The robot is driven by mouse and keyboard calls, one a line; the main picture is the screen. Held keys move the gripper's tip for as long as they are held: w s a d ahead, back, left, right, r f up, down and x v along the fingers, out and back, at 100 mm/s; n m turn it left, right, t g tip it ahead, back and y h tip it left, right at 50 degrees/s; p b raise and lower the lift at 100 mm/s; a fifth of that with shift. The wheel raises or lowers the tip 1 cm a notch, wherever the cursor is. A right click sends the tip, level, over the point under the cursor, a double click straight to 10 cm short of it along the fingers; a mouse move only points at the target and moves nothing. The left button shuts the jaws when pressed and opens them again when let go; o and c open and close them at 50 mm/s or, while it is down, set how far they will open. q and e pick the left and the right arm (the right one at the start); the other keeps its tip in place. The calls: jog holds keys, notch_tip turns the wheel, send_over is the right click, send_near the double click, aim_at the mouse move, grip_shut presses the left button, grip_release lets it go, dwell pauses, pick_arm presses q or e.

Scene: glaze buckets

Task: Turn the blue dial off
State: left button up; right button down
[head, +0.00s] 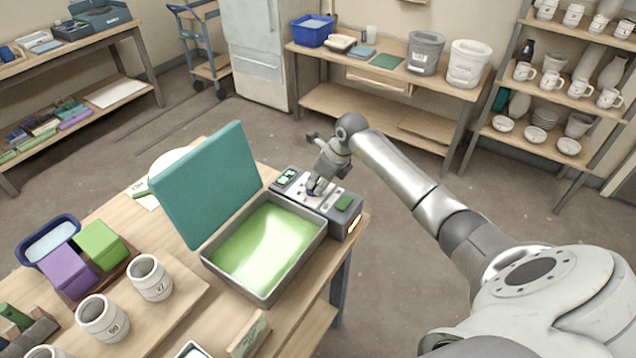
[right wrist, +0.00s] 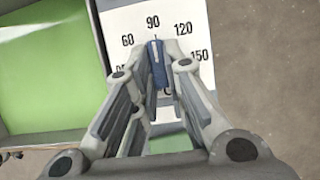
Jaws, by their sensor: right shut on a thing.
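The blue dial (right wrist: 156,62) sits on the white scale plate (right wrist: 124,24) of the control box (head: 344,224), beside the tray of green glaze. In the right wrist view, its long handle lies nearly in line with the 90 mark. The numbers 60, 90, 120 and 150 can be read; the lower part of the scale is hidden by my fingers. My right gripper (head: 317,186) reaches down over the box, and its fingertips (right wrist: 156,78) are shut on the dial from both sides. My left gripper is not in view.
The metal tray of green glaze (head: 316,243) stands against the box, with a teal lid panel (head: 208,184) raised behind it. White jars (head: 150,280), purple and green blocks and a blue tub (head: 48,240) stand at the left. The box is near the table's right edge.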

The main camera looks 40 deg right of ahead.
jog(key=shift+d+f+n+b, duration=0.15)
jog(key=shift+n+b, duration=0.15)
jog(key=shift+b, duration=0.15)
jog(key=n+b, duration=0.2)
jog(key=b, duration=0.1)
jog(key=n+g+y+b, duration=0.1)
jog(key=n+b, duration=0.1)
jog(key=b, duration=0.1)
jog(key=n+y+b, duration=0.1)
jog(key=n+b, duration=0.1)
jog(key=n, duration=0.1)
jog(key=shift+w+d+g+b, duration=0.2)
jog(key=shift+w+g+b, duration=0.2)
jog(key=n+b, duration=0.1)
jog(key=n+g+b, duration=0.1)
jog(key=n, duration=0.1)
jog(key=n+b, duration=0.1)
jog(key=shift+w+n+g+y, duration=0.25)
jog(key=shift+n+g+y, duration=0.15)
jog(key=shift+w+n+g+b, duration=0.1)
jog(key=shift+n+g+b, duration=0.55)
jog(key=shift+n, duration=0.55)
jog(key=shift+w+n+g+h+b, duration=0.15)
jog(key=shift+n+g+h+b, duration=0.35)
jog(key=shift+n, duration=1)
jog(key=shift+r, duration=0.2)
jog(key=c, duration=1.5)
grip_release()
jog(key=shift+y, duration=0.3)
